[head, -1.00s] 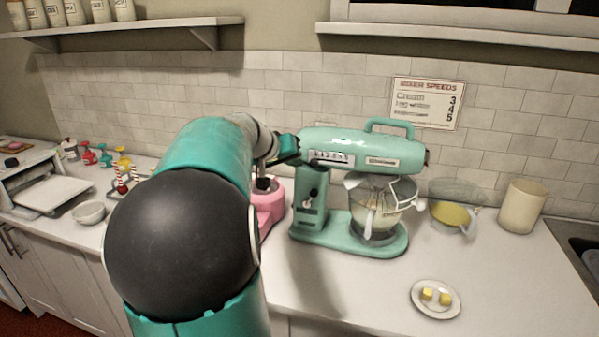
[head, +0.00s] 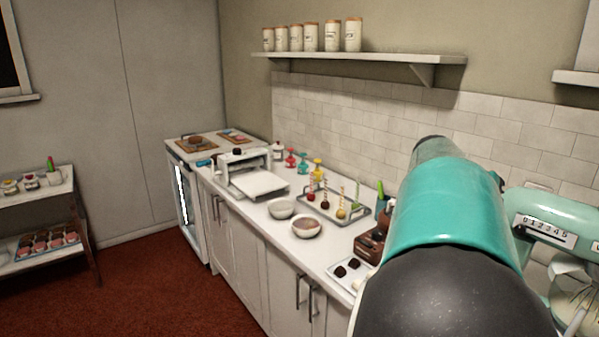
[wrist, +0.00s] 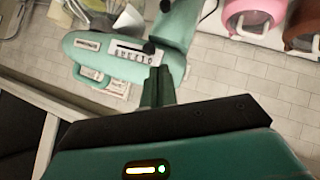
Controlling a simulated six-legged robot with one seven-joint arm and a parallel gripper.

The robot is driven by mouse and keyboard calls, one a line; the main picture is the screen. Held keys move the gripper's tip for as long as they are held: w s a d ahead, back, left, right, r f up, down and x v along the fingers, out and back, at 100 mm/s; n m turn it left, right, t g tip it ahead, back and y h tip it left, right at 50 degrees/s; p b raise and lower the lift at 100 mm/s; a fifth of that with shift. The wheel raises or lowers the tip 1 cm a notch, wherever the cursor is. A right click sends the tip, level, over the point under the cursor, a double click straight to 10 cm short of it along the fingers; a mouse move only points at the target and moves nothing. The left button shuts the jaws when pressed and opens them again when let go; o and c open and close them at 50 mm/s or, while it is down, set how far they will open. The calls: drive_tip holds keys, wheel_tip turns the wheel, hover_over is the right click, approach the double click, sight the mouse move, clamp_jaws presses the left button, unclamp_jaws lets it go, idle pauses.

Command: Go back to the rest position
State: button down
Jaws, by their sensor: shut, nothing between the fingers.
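My gripper (wrist: 157,88) shows in the wrist view with its two dark green fingers together and nothing between them. The fingertips appear in front of the mint-green stand mixer (wrist: 112,55), near its speed dial; I cannot tell whether they touch. In the head view my arm rises at the right and hides most of my gripper. The mixer (head: 555,222) is cut off by the right edge there, and its speed scale shows. The wrist picture is turned over, with the counter at the top and the wall tiles below.
A pink appliance (wrist: 252,14) and a brown one (wrist: 303,25) stand near the mixer. The counter holds bowls (head: 306,227), a tray of cake pops (head: 330,209) and a white machine (head: 255,180). A shelf (head: 360,60) hangs above. Red floor (head: 150,285) is open at left.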

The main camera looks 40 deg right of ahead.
drive_tip(key=w+a+f+n+t+y, duration=0.2)
drive_tip(key=w+a+f+n+t, duration=0.15)
drive_tip(key=w+a, duration=0.7)
drive_tip(key=w+a+f+n+t+y, duration=0.1)
drive_tip(key=w+a+f+n+t, duration=0.25)
drive_tip(key=w+a, duration=0.75)
drive_tip(key=s+a+f+n+t+y, duration=0.1)
drive_tip(key=a+f+n+y, duration=0.1)
drive_tip(key=a, duration=0.9)
drive_tip(key=s+a+f+n+t+y, duration=0.1)
drive_tip(key=a+n, duration=0.3)
drive_tip(key=a, duration=0.6)
drive_tip(key=s+a+f+n+t+y, duration=0.1)
drive_tip(key=s+a+f+n+y, duration=0.2)
drive_tip(key=a, duration=0.8)
drive_tip(key=shift+a+f+n+t, duration=0.3)
drive_tip(key=shift+f, duration=0.15)
drive_tip(key=shift+d, duration=0.3)
